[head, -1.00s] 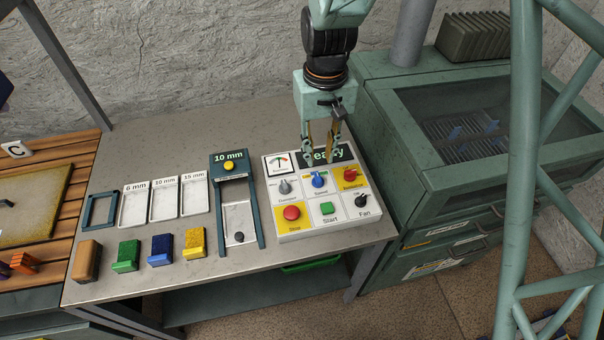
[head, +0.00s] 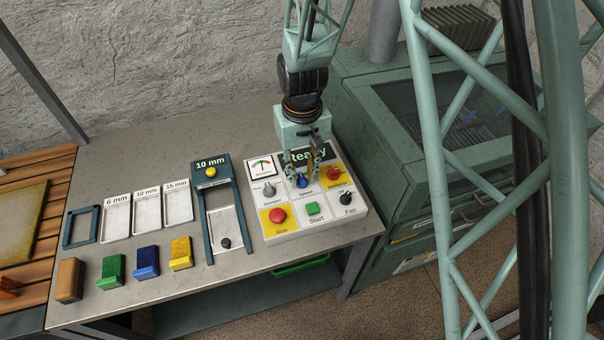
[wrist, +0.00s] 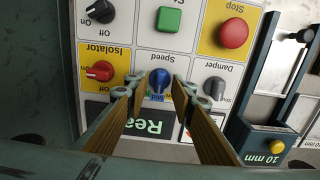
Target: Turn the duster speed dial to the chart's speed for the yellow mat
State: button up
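The blue speed dial (head: 302,181) is in the top middle of the white control panel (head: 328,222), under the "Ready" display (head: 312,154). In the wrist view, the dial (wrist: 159,80) sits between my fingers, its pointer running along the picture's vertical; its exact setting is unreadable. My gripper (wrist: 161,93) is open, with a finger on each side of the dial and gaps showing between. In the head view, my gripper (head: 303,172) is low over the dial and partly hides it. A yellowish mat (head: 22,222) lies on wooden slats at the left edge. No speed chart is readable.
The damper knob (head: 269,189) and red isolator knob (head: 334,173) flank the dial closely. The stop button (head: 278,215), green start button (head: 312,209) and fan knob (head: 346,199) lie in front. Several coloured blocks and trays stand left; a green cabinet (head: 375,125) is right.

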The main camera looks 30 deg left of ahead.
grip_shut()
jog(key=shift+m, duration=0.5)
jog(key=shift+f+m+b, duration=0.1)
jog(key=shift+m+b, duration=0.55)
jog(key=shift+m, duration=0.55)
jog(key=shift+m+b, duration=0.5)
jog(key=shift+m, duration=1.7)
grip_release()
